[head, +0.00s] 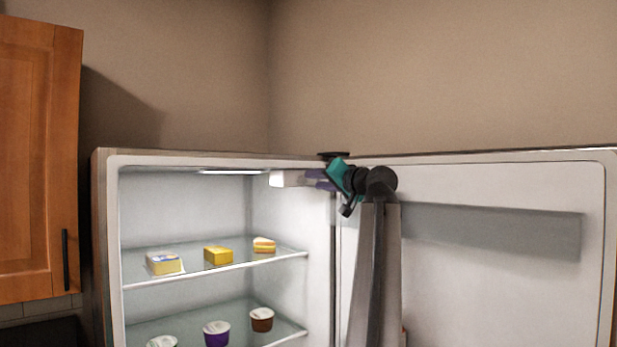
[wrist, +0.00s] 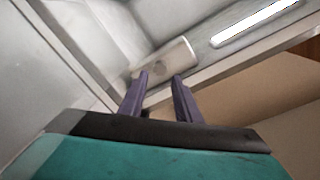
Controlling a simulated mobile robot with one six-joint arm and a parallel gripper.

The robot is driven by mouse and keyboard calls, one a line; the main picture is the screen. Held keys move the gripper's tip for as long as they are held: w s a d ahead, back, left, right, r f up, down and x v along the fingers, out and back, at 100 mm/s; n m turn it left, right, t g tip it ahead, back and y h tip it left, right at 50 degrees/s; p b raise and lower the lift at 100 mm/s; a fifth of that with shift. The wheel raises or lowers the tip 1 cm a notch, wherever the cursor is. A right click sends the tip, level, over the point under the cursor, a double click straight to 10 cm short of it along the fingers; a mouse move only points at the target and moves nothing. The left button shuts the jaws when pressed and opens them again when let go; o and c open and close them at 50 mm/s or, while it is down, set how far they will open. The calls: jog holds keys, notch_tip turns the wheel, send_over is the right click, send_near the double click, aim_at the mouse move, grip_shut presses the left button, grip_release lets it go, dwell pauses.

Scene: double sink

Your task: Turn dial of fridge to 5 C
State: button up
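The fridge (head: 105,250) stands open, with its door (head: 480,280) swung out to the right. A white control box (head: 288,179) is fixed under the fridge ceiling at the right side; it also shows in the wrist view (wrist: 168,54). A small grey round spot, which may be the dial, shows faintly on the box between my fingertips in the wrist view; its markings cannot be read. My gripper (head: 316,179) is at the right end of the box. Its two purple fingers (wrist: 162,76) are apart, with their tips at the face of the box; contact cannot be told.
A lit strip lamp (head: 232,172) is on the fridge ceiling. Glass shelves (head: 215,263) below hold a butter pack, yellow food, a sandwich-like item and several cups. The open door stands just right of my arm. A wooden cabinet (head: 35,160) is at the left.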

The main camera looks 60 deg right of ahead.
aim_at(304, 180)
jog(key=shift+p+x, duration=1)
jog(key=shift+x, duration=1.45)
jog(key=shift+c, duration=0.3)
grip_shut()
